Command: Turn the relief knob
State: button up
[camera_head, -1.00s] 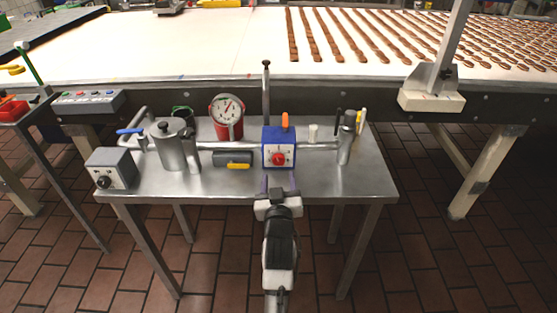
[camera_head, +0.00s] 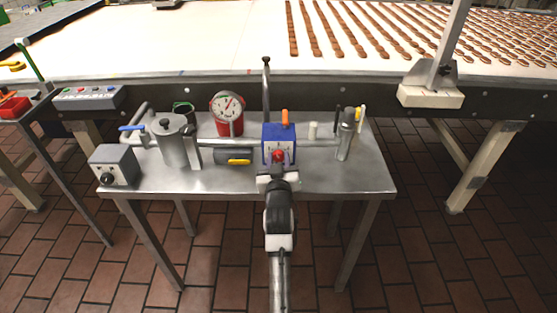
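A red knob (camera_head: 278,155) sits on the white front face of a blue box (camera_head: 268,143) with an orange lever (camera_head: 285,118) on top. The box stands on a small steel table (camera_head: 345,184). My gripper (camera_head: 278,165) is right in front of the red knob, low against the box face, and hides the lower part of that face. The fingers are too small and overlapped to tell whether they are open or touch the knob.
A pressure gauge (camera_head: 228,106), a steel pot (camera_head: 171,143), a yellow-handled valve (camera_head: 236,157) and a grey box with a black knob (camera_head: 114,166) stand to the left. A steel cylinder (camera_head: 346,140) stands right. A conveyor (camera_head: 200,45) runs behind.

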jog(key=c, duration=0.4)
jog(key=shift+o, duration=0.2)
jog(key=shift+m, duration=0.3)
jog(key=shift+m+p, duration=0.55)
jog(key=shift+m, duration=2.05)
jog(key=shift+d, duration=0.1)
jog(key=o, duration=1)
jog(key=shift+s, duration=0.1)
